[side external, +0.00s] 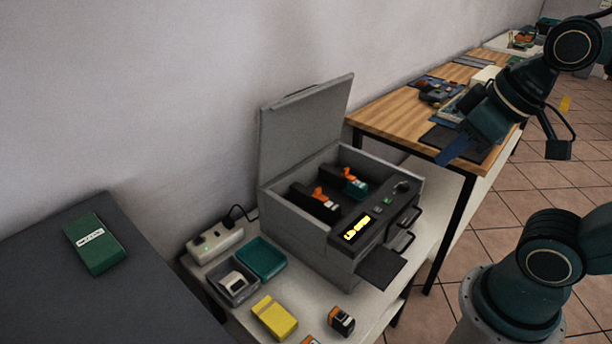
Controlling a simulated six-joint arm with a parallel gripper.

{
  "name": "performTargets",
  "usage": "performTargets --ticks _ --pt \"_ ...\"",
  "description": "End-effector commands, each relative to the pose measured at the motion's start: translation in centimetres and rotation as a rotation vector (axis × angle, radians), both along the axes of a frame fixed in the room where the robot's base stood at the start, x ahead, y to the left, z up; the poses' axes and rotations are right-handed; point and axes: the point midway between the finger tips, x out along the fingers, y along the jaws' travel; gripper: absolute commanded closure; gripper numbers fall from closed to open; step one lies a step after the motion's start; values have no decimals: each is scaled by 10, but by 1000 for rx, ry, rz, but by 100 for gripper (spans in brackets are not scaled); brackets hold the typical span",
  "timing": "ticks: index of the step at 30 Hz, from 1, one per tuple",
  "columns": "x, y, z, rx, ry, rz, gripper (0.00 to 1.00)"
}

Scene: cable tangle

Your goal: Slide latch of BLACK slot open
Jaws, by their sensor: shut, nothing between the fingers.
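A grey machine (296,240) with its lid (305,115) raised stands on a white table. In its open top, the black slot (308,205) sits to the left, with an orange latch (321,197) on it. A green slot (356,188) with its own orange latch (349,174) sits to its right. Whether either latch is slid open is too small to tell. My gripper (452,153) is shut and empty. It appears to the right of the machine and higher in the picture, well apart from both slots.
The raised lid stands behind the slots. A black shelf (381,270) sticks out at the machine's front. A power strip (215,243), a teal tray (261,259), a grey tray (236,284), a yellow box (274,317) and a small orange-black block (341,321) lie around it. A wooden table (385,118) stands behind.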

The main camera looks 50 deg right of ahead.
Motion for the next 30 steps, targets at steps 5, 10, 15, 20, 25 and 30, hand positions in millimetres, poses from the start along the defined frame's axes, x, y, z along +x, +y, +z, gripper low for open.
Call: performTargets --ticks 5,10,15,20,25,30 --pt "2 0 1 2 2 -7 69" --pt "12 -2 5 20 17 -46 68" --pt "34 -4 13 56 49 -130 68" --pt "64 -9 20 99 85 -243 68" --pt "97 -16 22 145 124 -367 68" --pt "132 -24 19 187 160 -493 68"
